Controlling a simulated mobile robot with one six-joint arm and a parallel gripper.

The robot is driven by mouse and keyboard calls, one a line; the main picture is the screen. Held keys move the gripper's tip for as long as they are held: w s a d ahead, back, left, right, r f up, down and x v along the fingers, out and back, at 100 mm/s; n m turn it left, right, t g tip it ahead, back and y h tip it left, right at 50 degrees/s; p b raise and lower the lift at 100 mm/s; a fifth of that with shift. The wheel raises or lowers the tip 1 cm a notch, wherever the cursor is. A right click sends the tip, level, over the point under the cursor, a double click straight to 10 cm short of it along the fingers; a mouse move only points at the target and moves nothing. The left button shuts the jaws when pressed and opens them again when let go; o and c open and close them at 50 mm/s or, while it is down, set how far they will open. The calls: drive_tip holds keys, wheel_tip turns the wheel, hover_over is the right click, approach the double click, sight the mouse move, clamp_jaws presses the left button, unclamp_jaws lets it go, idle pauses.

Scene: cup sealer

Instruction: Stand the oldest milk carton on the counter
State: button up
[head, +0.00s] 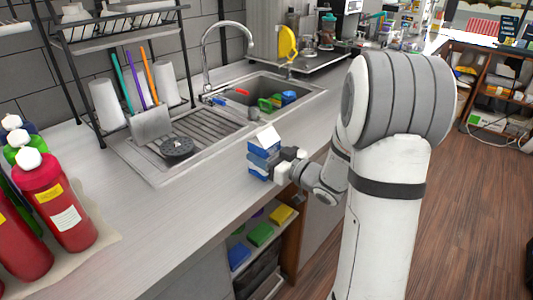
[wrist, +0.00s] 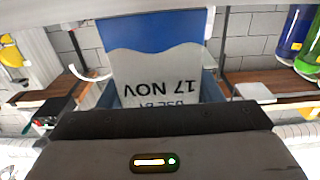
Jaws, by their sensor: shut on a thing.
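A blue and white milk carton (head: 260,161) with a white gabled top is in my gripper (head: 277,168), near the front edge of the counter (head: 165,221) in the head view. It looks upright. I cannot tell whether its base touches the counter. In the wrist view the carton (wrist: 157,70) fills the middle, and its white label reads "17 NOV" upside down, with a partly hidden line beside it. My gripper is shut on the carton; its fingertips are mostly hidden. No other milk carton is clearly visible for comparing dates.
Behind the carton are the sink (head: 262,92) and its ridged drainer (head: 190,140), with a black round thing (head: 176,148) on it. Red bottles (head: 58,205) stand at the left. The counter between them and the carton is clear. Coloured items (head: 260,234) lie on a shelf below.

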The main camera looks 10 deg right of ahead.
drive_tip(key=shift+f, duration=0.2)
drive_tip(key=o, duration=1.3)
drive_tip(key=shift+o, duration=0.2)
